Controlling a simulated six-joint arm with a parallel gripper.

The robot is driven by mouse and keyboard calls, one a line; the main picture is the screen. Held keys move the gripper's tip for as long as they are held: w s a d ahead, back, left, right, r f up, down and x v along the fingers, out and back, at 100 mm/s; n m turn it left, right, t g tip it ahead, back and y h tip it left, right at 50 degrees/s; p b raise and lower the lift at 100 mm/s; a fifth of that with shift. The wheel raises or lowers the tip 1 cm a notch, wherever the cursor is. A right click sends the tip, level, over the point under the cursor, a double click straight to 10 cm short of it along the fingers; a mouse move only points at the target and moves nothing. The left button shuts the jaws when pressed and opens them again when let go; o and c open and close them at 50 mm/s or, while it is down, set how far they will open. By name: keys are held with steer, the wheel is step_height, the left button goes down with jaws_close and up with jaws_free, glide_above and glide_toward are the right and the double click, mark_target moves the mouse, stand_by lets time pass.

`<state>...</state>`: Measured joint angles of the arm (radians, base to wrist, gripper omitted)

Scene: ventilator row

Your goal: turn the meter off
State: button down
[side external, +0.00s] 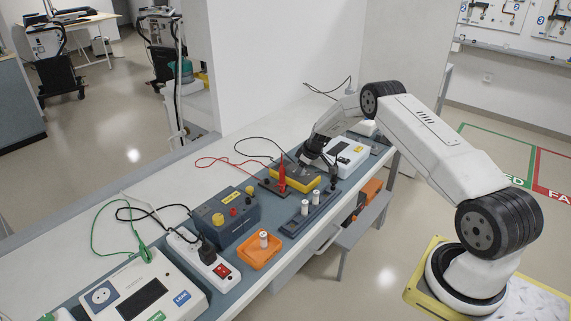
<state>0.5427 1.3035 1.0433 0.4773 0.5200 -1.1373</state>
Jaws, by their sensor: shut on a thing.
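The yellow meter (293,177) lies on the bench's grey-blue strip, at the middle of the view. My gripper (306,164) reaches down from the right onto the meter's top face, at its far right part. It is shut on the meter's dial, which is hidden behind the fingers. The dial's setting cannot be read from here. A red probe (282,178) stands upright in a dark stand just left of the meter, and a black probe (333,178) stands to its right.
A white device with a screen (346,155) is close behind the meter. A dark tray with white batteries (305,208) lies in front. An orange tray (259,255), a dark power box (232,220), a power strip (205,262) and a white tester (142,290) fill the near left. Cables loop behind.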

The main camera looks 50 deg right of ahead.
steer(key=shift+c, duration=1.3)
jaws_free()
steer(key=shift+r, duration=0.1)
steer(key=v, duration=0.7)
steer(key=shift+s+r, duration=0.2)
steer(key=shift+r, duration=0.05)
steer(key=shift+d, duration=0.1)
